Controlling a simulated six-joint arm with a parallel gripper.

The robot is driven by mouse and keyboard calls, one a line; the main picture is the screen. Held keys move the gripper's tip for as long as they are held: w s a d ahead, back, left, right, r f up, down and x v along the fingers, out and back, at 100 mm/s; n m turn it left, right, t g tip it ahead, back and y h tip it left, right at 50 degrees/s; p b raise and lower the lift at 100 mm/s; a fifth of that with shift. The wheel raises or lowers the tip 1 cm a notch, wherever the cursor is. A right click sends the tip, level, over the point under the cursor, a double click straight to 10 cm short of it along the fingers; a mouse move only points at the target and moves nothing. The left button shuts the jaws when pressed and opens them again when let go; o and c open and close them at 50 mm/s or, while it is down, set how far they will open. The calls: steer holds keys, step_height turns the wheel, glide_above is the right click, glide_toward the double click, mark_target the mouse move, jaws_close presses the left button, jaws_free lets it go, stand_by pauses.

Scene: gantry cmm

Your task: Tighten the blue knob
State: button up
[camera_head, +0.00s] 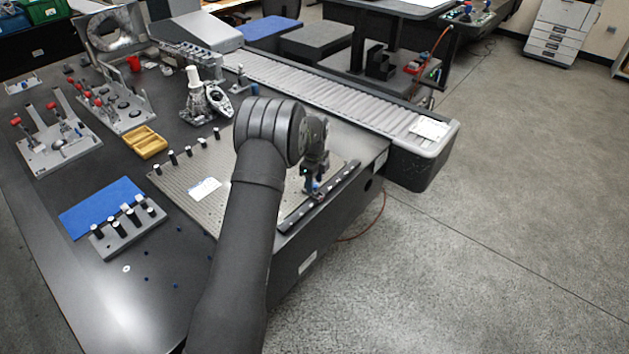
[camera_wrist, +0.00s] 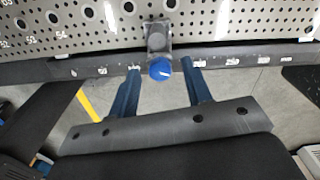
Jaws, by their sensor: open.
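The blue knob (camera_wrist: 160,69) is round with a small white mark on its face. It sits on a grey clamp block (camera_wrist: 158,36) at the dark rail (camera_wrist: 225,53) along the plate's edge. My gripper (camera_wrist: 161,66) is open, with one blue finger left of the knob and one right of it. Gaps show between the fingers and the knob, so neither appears to touch it. In the head view my gripper (camera_head: 312,184) is low over the rail (camera_head: 320,198). A small blue patch shows there, and I cannot tell whether it is knob or finger.
The perforated plate (camera_head: 172,184) has several black posts along its back left side. A blue mat (camera_head: 95,208), a yellow tray (camera_head: 146,142) and clamp fixtures (camera_head: 58,140) stand to the left. A roller conveyor (camera_head: 330,97) runs behind. The table ends just beyond the rail.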

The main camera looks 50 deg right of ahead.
steer(key=shift+c, duration=0.5)
jaws_close()
steer(key=shift+n, duration=0.4)
steer(key=n, duration=0.3)
steer(key=shift+n, duration=0.3)
steer(key=n, duration=0.4)
steer(key=shift+n, duration=0.3)
steer(key=shift+o, duration=0.5)
jaws_free()
